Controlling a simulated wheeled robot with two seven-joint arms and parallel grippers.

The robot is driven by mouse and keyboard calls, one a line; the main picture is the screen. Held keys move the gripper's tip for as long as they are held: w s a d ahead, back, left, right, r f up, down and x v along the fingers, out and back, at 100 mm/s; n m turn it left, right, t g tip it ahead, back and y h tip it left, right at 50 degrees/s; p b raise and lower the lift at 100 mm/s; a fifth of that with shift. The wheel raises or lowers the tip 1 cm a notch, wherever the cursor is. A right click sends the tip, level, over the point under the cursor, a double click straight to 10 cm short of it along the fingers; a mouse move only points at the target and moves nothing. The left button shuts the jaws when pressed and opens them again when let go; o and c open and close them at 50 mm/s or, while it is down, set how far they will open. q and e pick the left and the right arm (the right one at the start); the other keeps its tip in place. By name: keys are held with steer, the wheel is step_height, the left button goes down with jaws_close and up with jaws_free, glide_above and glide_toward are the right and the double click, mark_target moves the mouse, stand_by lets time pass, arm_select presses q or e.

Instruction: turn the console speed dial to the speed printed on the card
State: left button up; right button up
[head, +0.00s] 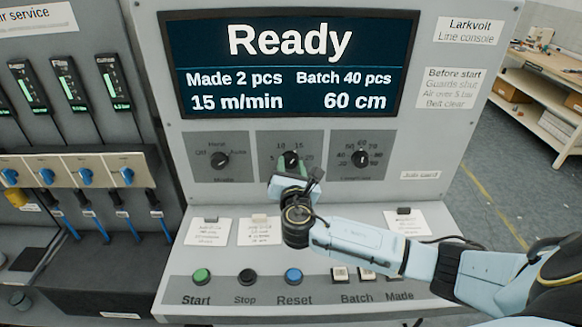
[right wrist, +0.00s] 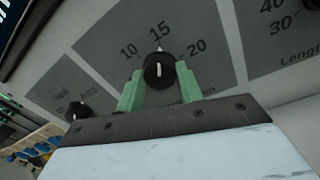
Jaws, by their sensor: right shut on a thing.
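The speed dial (head: 291,158) is a black knob in the middle panel of the console, partly covered by my right gripper in the head view. My right gripper (right wrist: 159,80) has its green fingers on either side of the dial and is shut on it. In the right wrist view the dial (right wrist: 159,68) has its white line pointing at about 15, between 10 and 20. The screen (head: 290,65) reads Ready, 15 m/min and 60 cm. White cards (head: 207,232) lie on the console ledge; their small print is unreadable. My left gripper is out of view.
The mode dial (head: 219,160) is left of the speed dial and the length dial (head: 360,158) is right of it. Start (head: 201,276), Stop (head: 246,277) and Reset (head: 293,276) buttons line the front, beside Batch and Made buttons under my right arm.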

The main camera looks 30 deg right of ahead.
steer(key=m+b, duration=0.1)
steer(key=m, duration=0.1)
steer(key=m+b, duration=0.1)
steer(key=m, duration=0.1)
steer(key=m+b, duration=0.1)
steer(key=m, duration=0.1)
steer(key=shift+f+h+b, duration=0.25)
steer(key=shift+h+b, duration=0.05)
steer(key=shift+b, duration=0.1)
steer(key=m+b, duration=0.3)
steer(key=m, duration=0.3)
steer(key=shift+r+m+b, duration=0.1)
steer(key=shift+m+b, duration=0.2)
steer(key=shift+b, duration=0.05)
steer(key=o, duration=1)
steer(key=v, duration=1.3)
steer(key=shift+s+a+b, duration=0.15)
steer(key=shift+b, duration=0.15)
steer(key=shift+f, duration=0.25)
